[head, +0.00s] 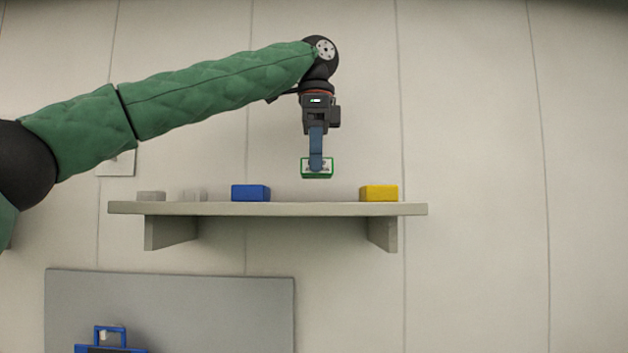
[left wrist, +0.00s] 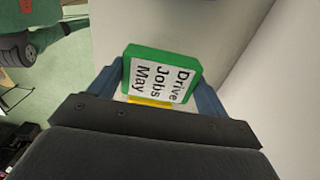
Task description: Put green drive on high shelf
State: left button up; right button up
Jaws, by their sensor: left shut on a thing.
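The green drive (head: 318,175) is a small green block with a white label; in the left wrist view (left wrist: 190,59) the label reads "Drive Jobs May". My left gripper (head: 316,165) points down and is shut on it. In the left wrist view the blue fingers (left wrist: 160,85) stand on either side of the drive. The drive hangs a little above the high shelf (head: 300,209), apart from it, over the stretch between a blue block and a yellow block. My right gripper is not in view.
The shelf top between blue and yellow is clear. A grey panel (head: 200,310) with a blue-framed object (head: 110,338) is below.

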aim_at(315, 178)
pick_arm(q)
jog(key=shift+s+a, duration=0.15)
jog(key=shift+s, duration=0.25)
jog(key=shift+f, duration=0.25)
jog(key=w+f, duration=0.1)
jog(key=f+p, duration=0.1)
jog(key=f, duration=0.1)
jog(key=shift+w, duration=0.35)
jog(key=shift+f, duration=0.3)
jog(key=shift+s+f, duration=0.1)
jog(key=shift+s, duration=0.45)
jog(key=shift+w+f, duration=0.1)
jog(key=shift+w, duration=0.1)
jog(key=o, duration=1.1)
jog(key=shift+w, duration=0.1)
jog(key=shift+c, duration=0.2)
